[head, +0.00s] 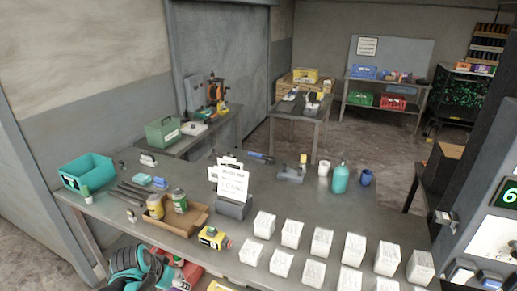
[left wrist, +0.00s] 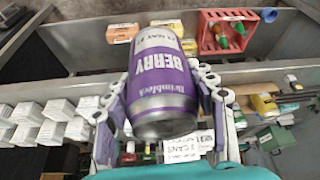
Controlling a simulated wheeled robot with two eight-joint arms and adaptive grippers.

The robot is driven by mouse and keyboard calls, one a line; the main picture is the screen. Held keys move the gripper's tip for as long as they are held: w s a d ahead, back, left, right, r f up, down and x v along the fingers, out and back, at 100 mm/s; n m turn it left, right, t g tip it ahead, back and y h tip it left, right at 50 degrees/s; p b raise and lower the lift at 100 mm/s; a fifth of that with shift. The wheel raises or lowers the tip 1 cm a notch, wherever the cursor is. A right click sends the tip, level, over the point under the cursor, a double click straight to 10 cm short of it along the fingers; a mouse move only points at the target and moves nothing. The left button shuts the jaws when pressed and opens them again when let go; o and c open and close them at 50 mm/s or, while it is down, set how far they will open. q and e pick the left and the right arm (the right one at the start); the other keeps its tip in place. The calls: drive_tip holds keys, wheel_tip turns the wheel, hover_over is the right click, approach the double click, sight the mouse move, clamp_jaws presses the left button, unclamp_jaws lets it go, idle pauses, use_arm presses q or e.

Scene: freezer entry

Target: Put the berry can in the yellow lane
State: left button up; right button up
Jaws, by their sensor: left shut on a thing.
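The berry can (left wrist: 160,85) is purple with a white band and silver end, and shows large in the left wrist view, tilted. I cannot tell any yellow lane in either view. My right gripper is not in view.
A grey table (head: 330,207) fills the head view's middle. White boxes (head: 323,240) stand in rows at its front right. A sign (head: 233,184), a cardboard tray (head: 196,213) and a teal bin (head: 87,172) are on it. The left wrist view shows a red crate (left wrist: 203,42) with bottles.

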use_arm(q)
drive_tip(key=shift+n, duration=0.3)
drive_tip(key=f+b, duration=0.1)
drive_tip(key=f, duration=0.1)
drive_tip(key=w+d+f+b, duration=0.1)
drive_tip(key=f, duration=0.1)
drive_tip(key=d+f+b, duration=0.1)
drive_tip(key=f, duration=0.1)
drive_tip(key=shift+w+f, duration=0.15)
drive_tip(key=shift+w, duration=0.05)
use_arm(e)
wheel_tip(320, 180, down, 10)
drive_tip(key=b, duration=0.7)
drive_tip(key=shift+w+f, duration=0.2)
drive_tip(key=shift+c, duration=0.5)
use_arm(q)
drive_tip(key=d+f+n+y, duration=0.1)
drive_tip(key=d+f, duration=0.4)
drive_tip(key=f, duration=0.7)
drive_tip(key=shift+s+f+n, duration=0.15)
drive_tip(key=shift+f+n, duration=0.15)
drive_tip(key=shift+n, duration=0.2)
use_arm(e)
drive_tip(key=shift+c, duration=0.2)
